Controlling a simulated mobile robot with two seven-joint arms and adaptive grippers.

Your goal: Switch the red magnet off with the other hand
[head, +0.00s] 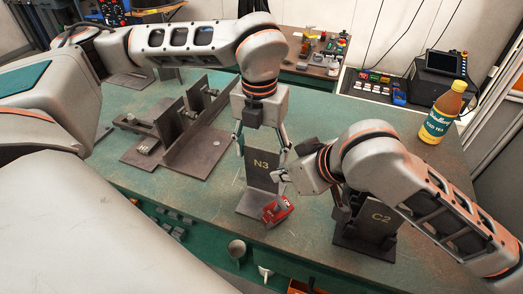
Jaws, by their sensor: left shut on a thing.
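The red magnet (277,211) sits low at the front right of the upright dark plate marked N3 (260,175), by its flat base plate (246,207). My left gripper (262,153) comes down from above and is shut on the N3 plate at its upper part, with one finger at each side. My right gripper (279,176) points left at the plate's right edge, above the red magnet and apart from it. Its fingertips are small here, and I cannot tell whether they are open or shut. The magnet's switch is too small to make out.
A plate marked C2 (381,219) stands on its own base beneath my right arm. Dark steel brackets (190,140) stand to the left. A tea bottle (442,115) stands at the right. The green table's (200,205) front edge runs just below the magnet.

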